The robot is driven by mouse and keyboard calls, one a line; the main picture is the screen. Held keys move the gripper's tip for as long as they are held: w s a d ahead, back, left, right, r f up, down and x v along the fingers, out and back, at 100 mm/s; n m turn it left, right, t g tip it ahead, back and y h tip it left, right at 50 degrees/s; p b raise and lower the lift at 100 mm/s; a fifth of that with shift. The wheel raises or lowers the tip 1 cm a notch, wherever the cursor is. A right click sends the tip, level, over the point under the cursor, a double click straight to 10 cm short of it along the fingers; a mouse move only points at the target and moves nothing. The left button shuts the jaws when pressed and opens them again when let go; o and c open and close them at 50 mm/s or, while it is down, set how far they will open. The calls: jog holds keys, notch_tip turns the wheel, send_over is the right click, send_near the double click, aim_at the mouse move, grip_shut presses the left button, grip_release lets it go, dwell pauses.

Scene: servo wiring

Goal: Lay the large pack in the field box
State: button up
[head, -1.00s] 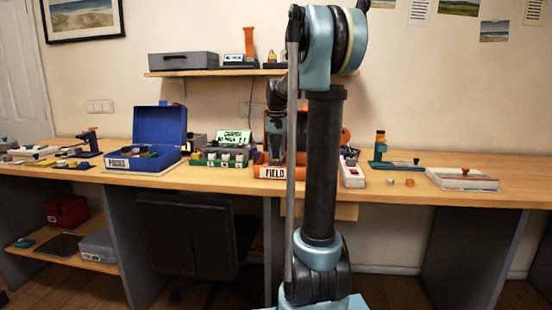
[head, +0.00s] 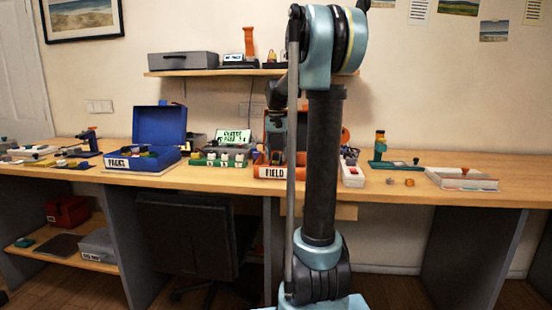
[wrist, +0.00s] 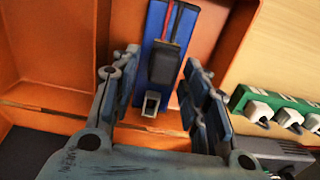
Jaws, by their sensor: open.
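The large pack (wrist: 157,30) looks blue, with red and black wires and a black block with a pale-ended connector. In the wrist view it lies within the orange walls of the field box (wrist: 60,45). My gripper (wrist: 160,65) is open, with one finger on each side of the pack's black block and gaps beside it. I cannot tell whether the pack rests on the box floor. In the head view the field box (head: 272,172) stands on the bench with its label at the front, partly hidden by my arm.
A green rack with white plugs (wrist: 275,110) lies right of the field box in the wrist view. A white case (head: 462,180) lies at the right.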

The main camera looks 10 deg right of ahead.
notch_tip(320, 180, up, 11)
dwell(0.4)
jog(key=s+f+n+t, duration=0.2)
jog(key=s+f+n, duration=0.1)
jog(key=s+f, duration=2.7)
jog(key=s, duration=0.4)
jog(key=shift+s+f+n, duration=0.4)
